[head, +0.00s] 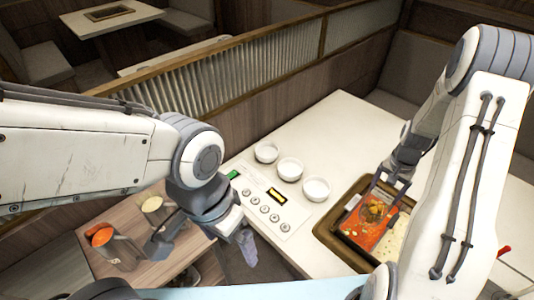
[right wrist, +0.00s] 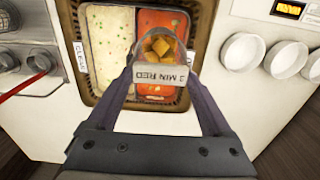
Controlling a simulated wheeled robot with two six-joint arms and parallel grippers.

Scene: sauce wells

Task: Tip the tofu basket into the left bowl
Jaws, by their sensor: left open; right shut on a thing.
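Three white bowls stand in a row in the head view; the left bowl (head: 266,152) is farthest from the pot and looks empty. In the right wrist view it is cut by the right edge (right wrist: 316,66). The tofu basket (right wrist: 162,50) holds golden-orange cubes and has a tag reading "2 MIN RED". It is over or in the red broth; I cannot tell how deep. It also shows in the head view (head: 376,208). My right gripper (head: 390,179) is shut on the basket. My left gripper (head: 204,243) is open and empty, left of the button panel.
The pot's brown frame (head: 326,232) surrounds red and pale broth. The middle bowl (head: 289,169) and right bowl (head: 316,188) stand between pot and left bowl. A button panel (head: 265,200) lies in front. Containers of red (head: 100,236) and cream (head: 152,204) stuff are at left.

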